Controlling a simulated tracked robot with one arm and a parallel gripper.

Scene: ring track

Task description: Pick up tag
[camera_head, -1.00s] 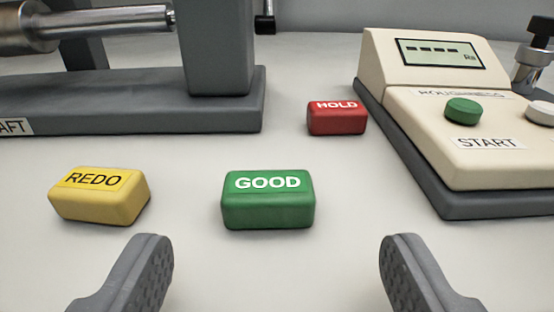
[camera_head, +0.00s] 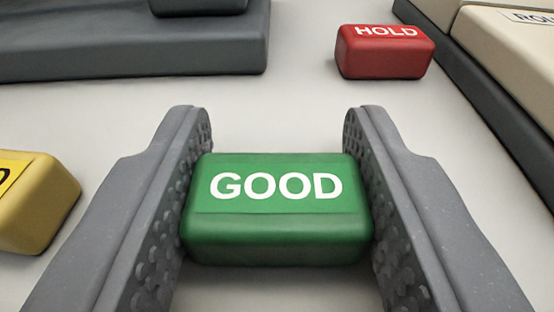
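The green tag (camera_head: 276,226), a rounded block with a white GOOD label, lies at the centre of the view. My gripper (camera_head: 277,130) has one finger on each side of it. The textured inner pads sit against the block's left and right ends, with no clear gap showing. The fingertips reach past its far edge. The block appears level, and I see no clear lift off the surface. A red HOLD tag (camera_head: 384,58) stands beyond the right finger. A yellow tag (camera_head: 38,215) is cut off at the left edge, its label mostly out of view.
A dark grey base (camera_head: 130,55) fills the upper left. The cream tester (camera_head: 510,65) on its dark base is at the upper right, close to the red tag. The pale surface between them is clear.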

